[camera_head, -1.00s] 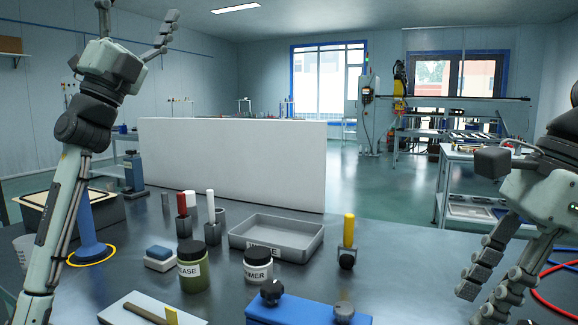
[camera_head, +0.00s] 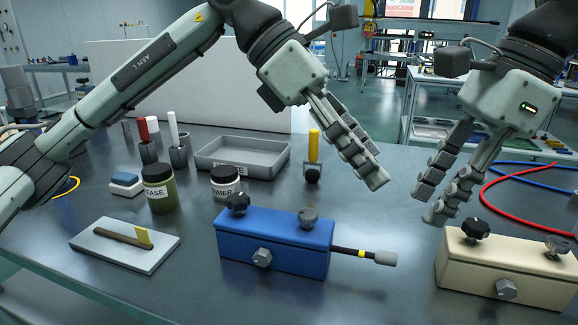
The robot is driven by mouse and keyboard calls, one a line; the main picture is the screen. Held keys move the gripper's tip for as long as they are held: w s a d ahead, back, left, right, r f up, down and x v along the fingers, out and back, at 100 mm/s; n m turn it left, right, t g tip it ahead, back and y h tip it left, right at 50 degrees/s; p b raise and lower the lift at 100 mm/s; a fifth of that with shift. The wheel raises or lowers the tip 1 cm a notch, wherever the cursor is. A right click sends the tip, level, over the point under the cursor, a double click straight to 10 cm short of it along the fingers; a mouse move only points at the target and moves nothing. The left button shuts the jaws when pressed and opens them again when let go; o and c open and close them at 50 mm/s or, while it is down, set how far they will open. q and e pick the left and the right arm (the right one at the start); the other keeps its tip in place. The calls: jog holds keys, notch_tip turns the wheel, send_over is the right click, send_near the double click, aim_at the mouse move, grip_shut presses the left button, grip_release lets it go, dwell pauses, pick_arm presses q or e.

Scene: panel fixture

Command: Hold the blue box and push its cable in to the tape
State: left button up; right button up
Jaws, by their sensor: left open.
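My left gripper (camera_head: 376,165) is open and empty, above and behind the cable. My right gripper (camera_head: 429,206) is open and empty, above the table right of the cable end and near the beige box. Neither gripper touches the blue box.
A beige box (camera_head: 508,272) stands at the front right, with red (camera_head: 490,190) and blue cables behind it. Two jars (camera_head: 159,190), a grey tray (camera_head: 240,168) and a yellow-handled tool (camera_head: 313,145) stand behind the blue box. A white board (camera_head: 125,247) lies left.

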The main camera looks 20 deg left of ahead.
aim_at(289, 241)
pick_arm(q)
jog(key=a+f+y, duration=0.1)
jog(key=a+f+m+y, duration=0.1)
jog(key=a+f+y, duration=0.2)
jog(key=f+y, duration=0.1)
jog(key=shift+s+a+f, duration=0.2)
jog(key=shift+s+a, duration=0.05)
jog(key=shift+s, duration=0.05)
jog(key=a+y, duration=0.1)
jog(key=a+f+y, duration=0.1)
jog(key=a, duration=0.1)
jog(key=a+f+y, duration=0.1)
jog(key=shift+a+m+y, duration=0.3)
jog(key=shift+m, duration=0.1)
jog(key=shift+a+f, duration=0.2)
jog(key=shift+f, duration=3.65)
jog(key=c, duration=1.7)
pick_arm(e)
jog(key=shift+o, duration=0.5)
pick_arm(q)
jog(key=shift+o, duration=0.2)
